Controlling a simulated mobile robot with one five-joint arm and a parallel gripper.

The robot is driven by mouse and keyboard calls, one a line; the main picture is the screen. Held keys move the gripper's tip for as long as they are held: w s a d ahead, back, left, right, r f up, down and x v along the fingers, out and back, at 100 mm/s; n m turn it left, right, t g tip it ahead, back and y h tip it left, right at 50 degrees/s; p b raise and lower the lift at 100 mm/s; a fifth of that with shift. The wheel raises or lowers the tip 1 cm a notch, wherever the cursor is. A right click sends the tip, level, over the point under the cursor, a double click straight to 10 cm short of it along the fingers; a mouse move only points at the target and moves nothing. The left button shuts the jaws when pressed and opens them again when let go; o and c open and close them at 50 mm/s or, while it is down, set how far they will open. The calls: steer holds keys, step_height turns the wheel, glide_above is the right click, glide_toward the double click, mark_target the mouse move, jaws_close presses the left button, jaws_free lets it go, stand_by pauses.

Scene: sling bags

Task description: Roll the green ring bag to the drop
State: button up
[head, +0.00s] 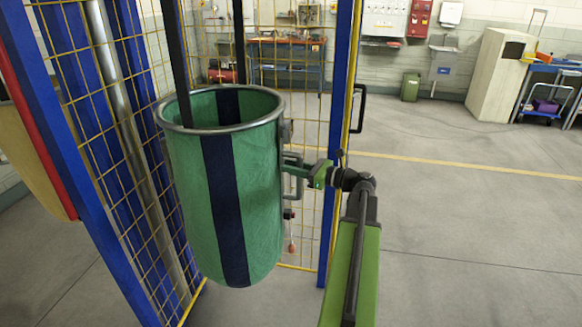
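The green ring bag (185,190) hangs upright in the left middle of the head view. It has a round grey metal rim, a dark vertical stripe and a rounded bottom. Dark straps (176,50) rise from its rim out of the picture. A grey bracket-like handle (290,188) is at its right side. My gripper (300,171) reaches in from the right at this handle, with my green arm below. The fingers are small and overlap the handle, so I cannot tell whether they are closed on it. I cannot pick out the drop.
Blue posts (341,110) and yellow wire mesh (130,130) stand behind and left of the bag. A workbench (288,42) is beyond the mesh. A green bin (411,87) and beige cabinet (492,75) stand at the back. The right floor is clear, crossed by a yellow line (470,166).

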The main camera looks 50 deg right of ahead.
jaws_close()
stand_by(1.1)
